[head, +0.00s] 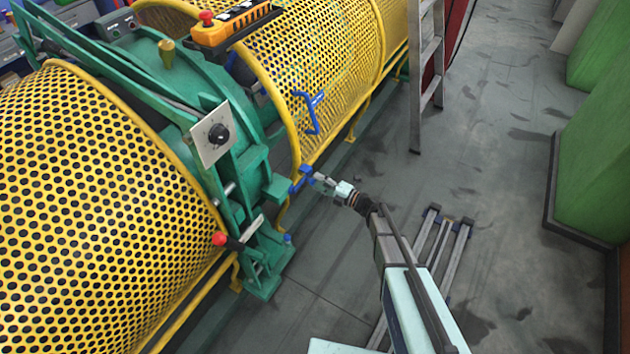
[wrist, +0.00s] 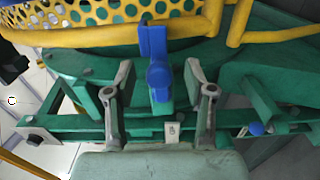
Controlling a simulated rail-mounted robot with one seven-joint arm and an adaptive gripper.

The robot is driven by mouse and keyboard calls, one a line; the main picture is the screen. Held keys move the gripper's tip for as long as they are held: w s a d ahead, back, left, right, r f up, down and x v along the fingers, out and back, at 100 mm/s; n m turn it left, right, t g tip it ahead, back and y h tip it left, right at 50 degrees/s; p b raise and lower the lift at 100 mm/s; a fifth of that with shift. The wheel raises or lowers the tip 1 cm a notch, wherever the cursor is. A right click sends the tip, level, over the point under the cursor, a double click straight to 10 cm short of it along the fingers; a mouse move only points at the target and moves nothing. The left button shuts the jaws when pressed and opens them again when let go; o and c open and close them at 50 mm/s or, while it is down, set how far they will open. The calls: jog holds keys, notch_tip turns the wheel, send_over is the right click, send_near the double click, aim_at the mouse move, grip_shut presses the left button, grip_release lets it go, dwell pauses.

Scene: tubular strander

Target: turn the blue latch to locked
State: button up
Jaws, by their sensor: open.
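The blue latch (head: 302,177) is on the near side of the green machine frame, at the lower edge of the yellow mesh guard. In the wrist view the blue latch (wrist: 154,45) shows a flat upright arm above a rounded hub. My gripper (head: 318,179) is just to the right of the latch in the head view. In the wrist view my gripper (wrist: 158,75) is open, with one finger on each side of the latch. A gap shows between each finger and the latch. I cannot tell how deep the fingers reach around it.
A blue handle (head: 313,112) is on the mesh guard (head: 335,60) above. A red-knobbed lever (head: 220,239) and a dial plate (head: 212,134) are on the left. A blue knob (wrist: 256,128) is low on the frame.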

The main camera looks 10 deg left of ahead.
jog(key=v, duration=0.9)
jog(key=shift+d, duration=0.3)
jog(key=shift+s, duration=0.15)
jog(key=s+d+f+n+g+h, duration=0.35)
jog(key=s+f+n, duration=0.35)
jog(key=s+n, duration=0.5)
jog(key=s+d+f+n+g+h, duration=0.2)
jog(key=s+f+n+g+h, duration=0.3)
jog(key=s+n, duration=0.7)
jog(key=s+d+f+n+g+h, duration=0.1)
jog(key=s+d+n+h, duration=0.3)
jog(key=s+d+n, duration=0.4)
jog(key=s+d+f+n+g+h, duration=0.2)
jog(key=s+d+n, duration=0.6)
jog(key=s, duration=0.7)
jog(key=shift+d+g+h, duration=0.55)
jog(key=shift+d+h, duration=0.05)
jog(key=shift+h, duration=0.65)
jog(key=shift+s, duration=0.1)
